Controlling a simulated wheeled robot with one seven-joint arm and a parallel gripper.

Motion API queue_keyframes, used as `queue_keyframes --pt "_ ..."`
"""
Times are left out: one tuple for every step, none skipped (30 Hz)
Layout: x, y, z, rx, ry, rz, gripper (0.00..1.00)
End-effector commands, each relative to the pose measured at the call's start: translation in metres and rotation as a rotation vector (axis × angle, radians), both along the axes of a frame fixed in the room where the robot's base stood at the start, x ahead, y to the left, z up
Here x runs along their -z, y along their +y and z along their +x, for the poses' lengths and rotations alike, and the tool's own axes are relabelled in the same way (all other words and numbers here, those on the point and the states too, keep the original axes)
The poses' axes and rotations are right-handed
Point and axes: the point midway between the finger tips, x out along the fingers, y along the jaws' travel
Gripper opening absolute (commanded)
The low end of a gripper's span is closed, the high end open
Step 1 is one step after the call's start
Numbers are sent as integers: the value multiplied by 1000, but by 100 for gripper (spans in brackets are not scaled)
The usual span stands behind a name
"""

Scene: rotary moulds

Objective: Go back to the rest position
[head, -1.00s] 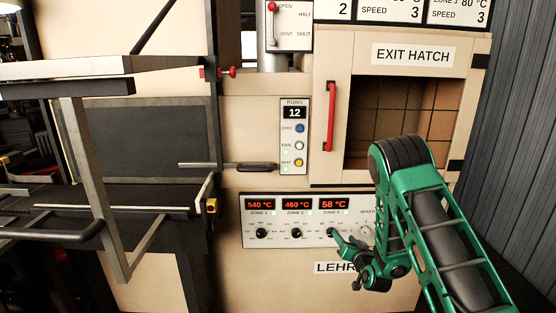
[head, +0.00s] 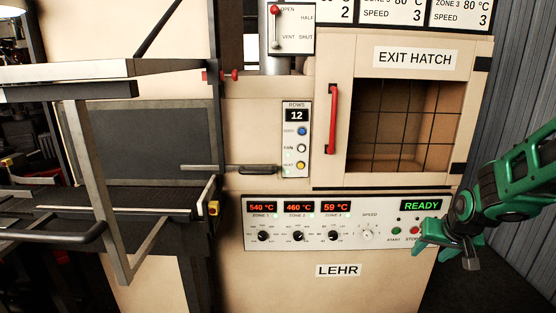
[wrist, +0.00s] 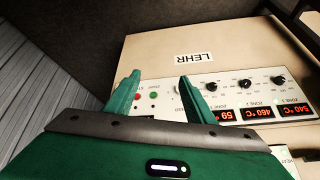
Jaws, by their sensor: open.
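My gripper (head: 447,254) is at the right in the head view, just in front of the right end of the lehr's control panel (head: 290,245). It is green, open and empty. In the wrist view its two fingers (wrist: 158,95) stand apart, with the panel seen upside down behind them. The panel's zone displays read 540, 460 and 59 °C, and a green READY display (head: 421,205) is lit. The green start button (head: 396,230) and the red stop button (head: 415,230) show beside the gripper. I cannot tell whether a fingertip touches the panel.
The exit hatch (head: 406,125) has a red handle (head: 331,118) and a grid in front of its opening. A rows panel (head: 296,138) reads 12. A metal frame (head: 85,170) juts out at the left. A grey corrugated wall (head: 520,95) closes the right side.

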Motion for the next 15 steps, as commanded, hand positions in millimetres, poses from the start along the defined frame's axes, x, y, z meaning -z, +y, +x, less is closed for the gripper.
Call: queue_keyframes --pt "-9 -5 -23 17 33 3 49" --pt "-13 -8 -36 28 58 4 49" --pt "-17 -10 -55 43 92 9 49" --pt "-20 -12 -69 53 118 12 49" --pt "-23 -13 -84 63 144 16 49" --pt "-28 -15 -103 78 175 23 49" --pt "-30 -16 -118 89 201 28 49" --pt "-33 -16 -132 99 226 35 49" --pt "-37 -16 -152 114 257 44 49" --pt "-40 -15 -167 125 282 52 49" --pt "-42 -14 -182 137 306 61 49" --pt "-45 -12 -201 151 337 73 49" --pt "-47 -11 -214 161 358 83 49" --pt "-49 -9 -227 172 378 92 49" --pt "-51 -6 -243 182 405 105 49"
